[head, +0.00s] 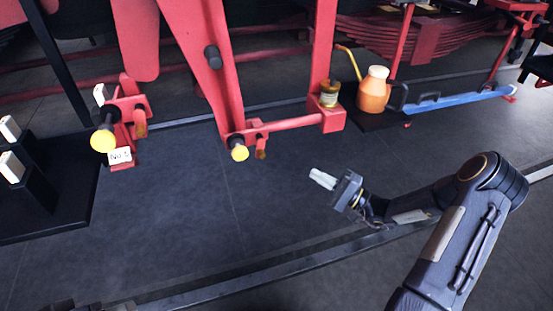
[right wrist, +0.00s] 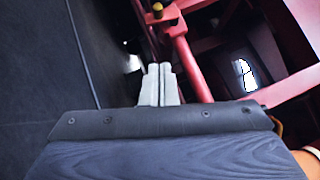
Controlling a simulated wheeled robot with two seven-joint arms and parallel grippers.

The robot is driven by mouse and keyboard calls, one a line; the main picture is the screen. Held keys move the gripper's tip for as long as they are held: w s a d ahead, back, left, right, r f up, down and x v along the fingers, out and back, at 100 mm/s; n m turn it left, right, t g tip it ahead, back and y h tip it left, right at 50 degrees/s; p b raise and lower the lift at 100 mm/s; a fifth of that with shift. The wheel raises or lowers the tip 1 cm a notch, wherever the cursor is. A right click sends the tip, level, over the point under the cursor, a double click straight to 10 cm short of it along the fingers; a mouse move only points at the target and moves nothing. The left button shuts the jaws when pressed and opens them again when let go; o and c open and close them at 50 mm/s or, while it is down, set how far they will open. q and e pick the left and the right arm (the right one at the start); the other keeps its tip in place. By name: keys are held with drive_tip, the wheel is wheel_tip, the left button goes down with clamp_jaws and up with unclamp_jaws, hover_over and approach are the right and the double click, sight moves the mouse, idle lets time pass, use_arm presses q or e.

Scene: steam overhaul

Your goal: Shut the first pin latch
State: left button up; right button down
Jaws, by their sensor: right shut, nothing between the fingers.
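Two pins with yellow round ends show in the head view. One yellow-ended pin (head: 103,140) is at the left, on a red bracket above a small white label (head: 120,156) whose lettering I cannot read surely. The other yellow-ended pin (head: 239,152) is at the lower end of a red hanging arm (head: 205,70). I cannot tell which is the first latch. My right gripper (head: 322,179) is shut and empty, right of and a little below the second pin, apart from it. Its pale fingers (right wrist: 157,85) are together in the right wrist view. My left gripper is not in view.
A red horizontal bar (head: 290,122) runs right from the second pin to a red block. Black stands (head: 40,190) with white blocks are at the left. The dark floor between is clear.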

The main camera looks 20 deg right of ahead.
sight(262, 151)
drive_tip(key=s+a+p+x, duration=0.1)
drive_tip(key=s+a+x, duration=0.1)
drive_tip(key=x, duration=1.1)
drive_tip(key=shift+r+p, duration=0.3)
drive_tip(key=shift+p, duration=0.05)
drive_tip(key=shift+s+f, duration=0.1)
drive_tip(key=shift+a+m+b, duration=0.1)
drive_tip(key=shift+m+b, duration=0.2)
drive_tip(key=shift+b, duration=0.1)
